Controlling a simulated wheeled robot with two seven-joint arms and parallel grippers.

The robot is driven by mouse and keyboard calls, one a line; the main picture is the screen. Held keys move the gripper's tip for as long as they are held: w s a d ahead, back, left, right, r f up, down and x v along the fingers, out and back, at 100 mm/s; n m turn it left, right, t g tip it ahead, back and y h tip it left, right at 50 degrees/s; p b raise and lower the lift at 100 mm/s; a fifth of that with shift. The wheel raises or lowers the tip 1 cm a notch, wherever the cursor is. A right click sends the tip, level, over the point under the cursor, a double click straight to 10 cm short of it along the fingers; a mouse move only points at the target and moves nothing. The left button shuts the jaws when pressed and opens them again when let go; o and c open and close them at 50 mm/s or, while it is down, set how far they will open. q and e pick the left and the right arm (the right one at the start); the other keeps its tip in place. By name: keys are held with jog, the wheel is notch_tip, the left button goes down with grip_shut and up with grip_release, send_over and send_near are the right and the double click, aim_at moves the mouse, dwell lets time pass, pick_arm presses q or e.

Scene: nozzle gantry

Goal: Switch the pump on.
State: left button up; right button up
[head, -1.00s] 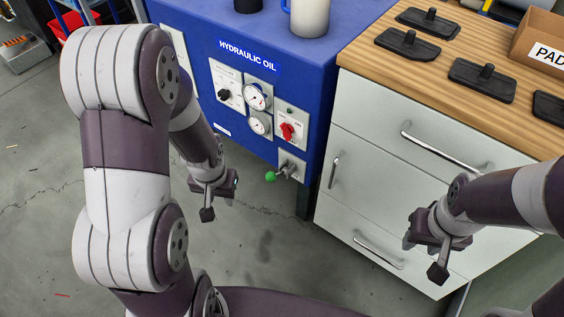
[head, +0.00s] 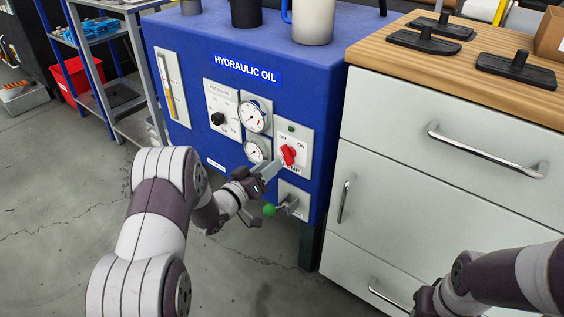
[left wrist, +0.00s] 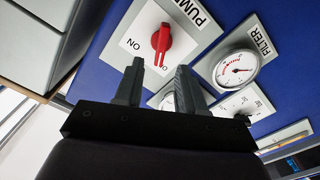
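The pump switch is a red knob (head: 289,155) on a pale plate with OFF and ON marks, on the front of the blue hydraulic oil cabinet (head: 210,40). In the left wrist view the knob (left wrist: 161,42) shows beyond the fingertips, its narrow end pointing towards the partly hidden OFF mark. My left gripper (head: 260,192) is just below and left of the knob, apart from it. Its two fingers (left wrist: 158,80) stand apart with nothing between them. My right gripper (head: 427,300) is at the bottom right, partly cut off; its fingers cannot be made out.
A lever with a green ball (head: 269,210) sticks out below the switch, close to my left gripper. Two gauges (head: 255,116) and a black pressure knob (head: 218,118) are to the left. A drawer cabinet (head: 400,150) stands at the right.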

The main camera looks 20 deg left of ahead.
aim_at(283, 155)
pick_arm(q)
jog(key=b+x, duration=0.1)
jog(key=x, duration=0.4)
jog(key=shift+w+f+b, duration=0.15)
jog(key=shift+w+b, duration=0.05)
jog(key=shift+b, duration=0.2)
jog(key=shift+w+d, duration=0.25)
jog(key=shift+w, duration=0.25)
jog(key=c, duration=0.7)
pick_arm(e)
notch_tip(283, 155, down, 3)
jog(key=shift+r, duration=0.15)
